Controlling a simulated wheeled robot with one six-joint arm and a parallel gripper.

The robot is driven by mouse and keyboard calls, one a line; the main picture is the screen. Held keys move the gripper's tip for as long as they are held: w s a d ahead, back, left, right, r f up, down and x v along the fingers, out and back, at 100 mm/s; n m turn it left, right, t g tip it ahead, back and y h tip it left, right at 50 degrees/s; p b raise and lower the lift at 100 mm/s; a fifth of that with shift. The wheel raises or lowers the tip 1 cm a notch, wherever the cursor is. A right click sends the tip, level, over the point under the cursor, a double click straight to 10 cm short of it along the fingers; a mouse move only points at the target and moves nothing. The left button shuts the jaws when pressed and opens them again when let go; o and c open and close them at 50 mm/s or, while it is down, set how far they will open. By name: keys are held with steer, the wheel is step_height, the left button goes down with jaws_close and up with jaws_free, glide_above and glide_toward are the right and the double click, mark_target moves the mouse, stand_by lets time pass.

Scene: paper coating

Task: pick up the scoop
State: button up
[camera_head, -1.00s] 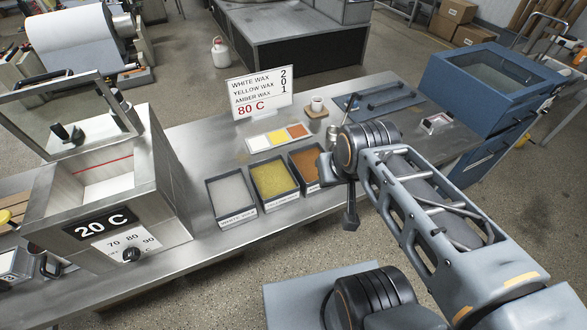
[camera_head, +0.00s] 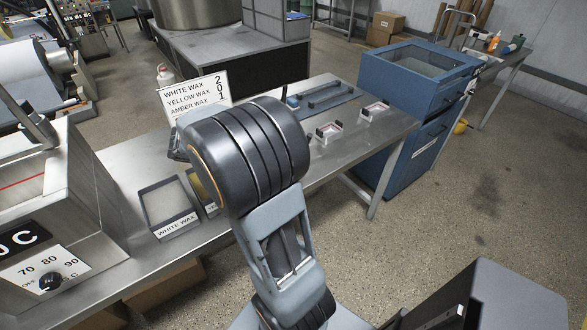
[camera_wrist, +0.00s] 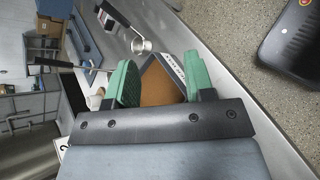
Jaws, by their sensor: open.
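In the wrist view, the scoop (camera_wrist: 142,45) is a small round metal bowl with a dark handle, on the steel table beyond the fingers. My gripper (camera_wrist: 158,82) shows two green fingertips, spread apart with nothing held between them. A tray of amber wax (camera_wrist: 158,88) shows below, between the fingertips. The scoop is apart from the fingers, past their tips. In the head view, my arm's large dark joint hides the gripper, the scoop bowl and the amber wax.
The white wax tray (camera_head: 165,203) and part of the yellow wax tray (camera_head: 207,190) stand left of my arm. A sign (camera_head: 195,95) is behind. A second dark handle (camera_wrist: 55,63) lies near the left finger. A blue cabinet (camera_head: 412,75) stands right of the table.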

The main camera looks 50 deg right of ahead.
steer(key=w+d+f+n+g+h+b, duration=0.35)
steer(key=d+f+h, duration=0.2)
steer(key=d, duration=0.35)
steer(key=shift+w+p+x, duration=0.1)
steer(key=shift+p+x, duration=0.6)
steer(key=shift+x, duration=2.8)
steer(key=shift+w+p+x, duration=0.15)
steer(key=shift+p+x, duration=0.55)
steer(key=shift+x, duration=2.8)
steer(key=shift+d+r, duration=0.15)
steer(key=shift+c, duration=0.3)
jaws_close()
